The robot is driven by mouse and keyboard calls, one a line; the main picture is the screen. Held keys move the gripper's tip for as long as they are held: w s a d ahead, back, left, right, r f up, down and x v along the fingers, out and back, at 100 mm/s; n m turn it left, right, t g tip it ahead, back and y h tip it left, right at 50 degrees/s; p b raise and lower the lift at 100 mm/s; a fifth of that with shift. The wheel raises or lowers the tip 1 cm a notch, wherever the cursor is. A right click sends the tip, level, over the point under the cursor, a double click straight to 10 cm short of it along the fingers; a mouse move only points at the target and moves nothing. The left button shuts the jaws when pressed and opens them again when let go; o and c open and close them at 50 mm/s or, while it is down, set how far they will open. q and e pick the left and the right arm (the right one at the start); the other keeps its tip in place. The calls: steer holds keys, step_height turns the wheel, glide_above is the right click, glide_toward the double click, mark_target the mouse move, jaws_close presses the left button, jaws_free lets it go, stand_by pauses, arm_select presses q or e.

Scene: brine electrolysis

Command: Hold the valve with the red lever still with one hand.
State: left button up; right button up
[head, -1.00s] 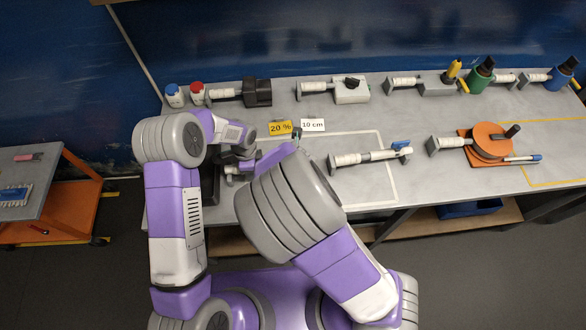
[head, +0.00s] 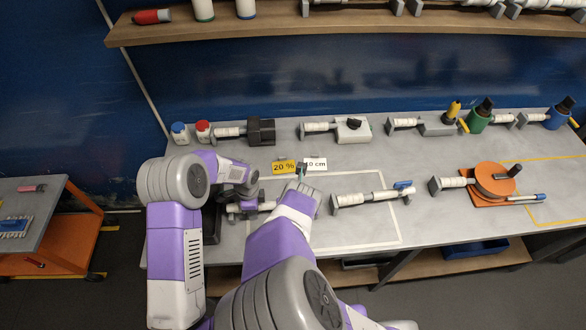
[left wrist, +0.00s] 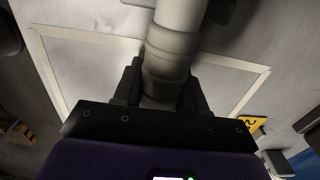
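A valve assembly with a light pipe (head: 246,207) lies on the bench at the left, mostly hidden by my arms. No red lever shows in either view. My left gripper (head: 245,188) is over this pipe. In the left wrist view, the dark fingers of my left gripper (left wrist: 162,92) lie against both sides of the grey pipe (left wrist: 172,50), with no clear gap. My right gripper (head: 302,172) is above the bench by the small signs, right of the left gripper. Its fingers are too small to read.
A similar assembly with a blue lever (head: 375,195) lies inside the white taped outline (head: 398,225). A yellow "20 %" sign (head: 283,167) and a white "10 cm" sign (head: 318,164) stand behind. An orange round device (head: 493,180) is at the right. Several assemblies line the back.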

arm_select(q)
steer(key=o, duration=0.5)
step_height(320, 180, up, 12)
stand_by(0.4)
